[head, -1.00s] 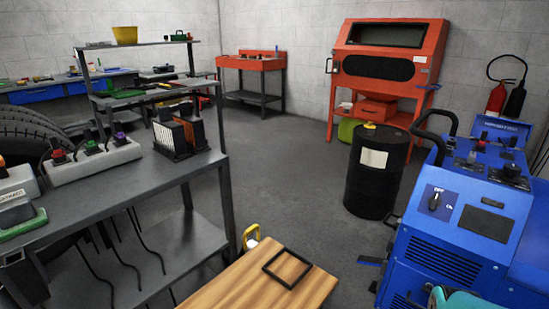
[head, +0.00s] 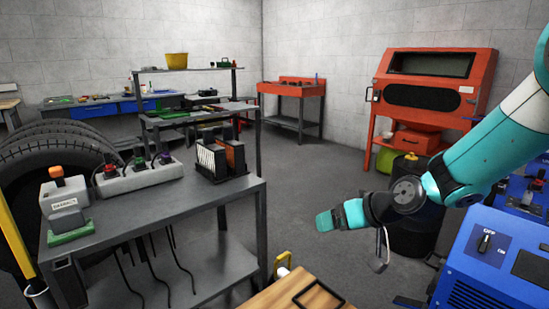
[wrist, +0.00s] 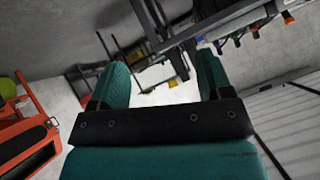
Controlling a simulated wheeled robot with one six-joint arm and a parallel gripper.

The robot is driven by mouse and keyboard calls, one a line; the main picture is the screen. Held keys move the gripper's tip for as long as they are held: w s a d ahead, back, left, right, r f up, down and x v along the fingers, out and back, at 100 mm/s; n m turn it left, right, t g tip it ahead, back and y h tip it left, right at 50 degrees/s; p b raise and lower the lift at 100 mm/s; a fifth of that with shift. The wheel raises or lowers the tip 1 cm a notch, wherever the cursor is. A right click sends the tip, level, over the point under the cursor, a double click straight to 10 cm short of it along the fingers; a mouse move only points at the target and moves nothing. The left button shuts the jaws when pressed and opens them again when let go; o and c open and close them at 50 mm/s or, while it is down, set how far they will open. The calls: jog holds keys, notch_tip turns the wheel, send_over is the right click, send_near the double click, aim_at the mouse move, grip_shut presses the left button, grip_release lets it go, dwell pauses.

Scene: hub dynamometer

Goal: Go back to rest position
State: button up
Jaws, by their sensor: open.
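My teal and white arm reaches in from the right of the head view. My gripper (head: 338,218) is in the air over the floor, in front of the black drum and to the right of the grey workbench (head: 150,215). In the wrist view my gripper (wrist: 165,80) shows two teal fingers standing apart with nothing between them. The wrist view is tilted, with the orange cabinet at left and bench legs at top.
The blue machine (head: 490,255) stands close at right below my arm. An orange cabinet (head: 433,85) and a black drum (head: 412,235), partly hidden by my arm, stand behind. A wooden top with a black frame (head: 318,296) is at the bottom. Tires (head: 60,150) are at left.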

jog(key=s+d+r+n+g+h+p, duration=0.15)
jog(key=s+r+g, duration=0.3)
jog(key=s, duration=1.15)
jog(key=s+r+g+h, duration=0.25)
jog(key=s+r, duration=0.25)
jog(key=s, duration=1)
notch_tip(320, 180, up, 13)
jog(key=p, duration=1.3)
jog(key=shift+w, duration=0.25)
jog(key=shift+a, duration=0.1)
jog(key=shift+c, duration=0.2)
